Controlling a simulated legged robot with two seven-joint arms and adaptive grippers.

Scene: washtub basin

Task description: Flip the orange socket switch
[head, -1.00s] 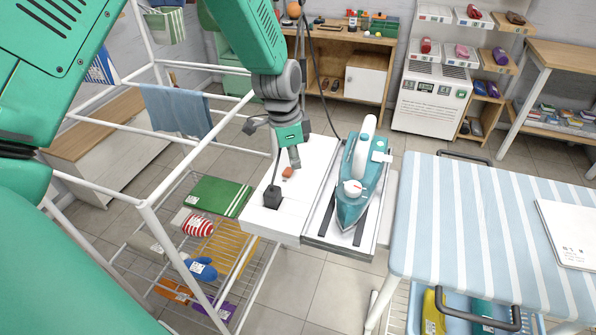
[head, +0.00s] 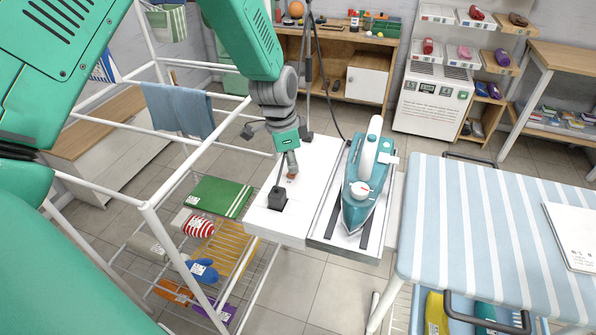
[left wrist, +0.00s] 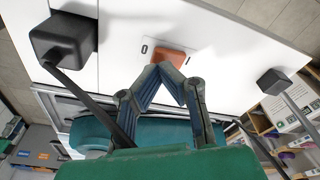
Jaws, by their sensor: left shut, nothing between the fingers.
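In the left wrist view the switch (left wrist: 168,57) is a rounded orange block in a pale plate, just beyond my fingertips. My left gripper (head: 292,171) is shut and empty, pointing down at the switch and partly covering it in the head view. In the left wrist view the left gripper's fingertips (left wrist: 171,77) meet close to the switch's near edge; I cannot tell whether they touch. My right gripper is not in view.
A teal iron (head: 358,190) stands on its tray right of the board. A white drying rack (head: 150,215) is left, and a striped ironing board (head: 480,220) is right.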

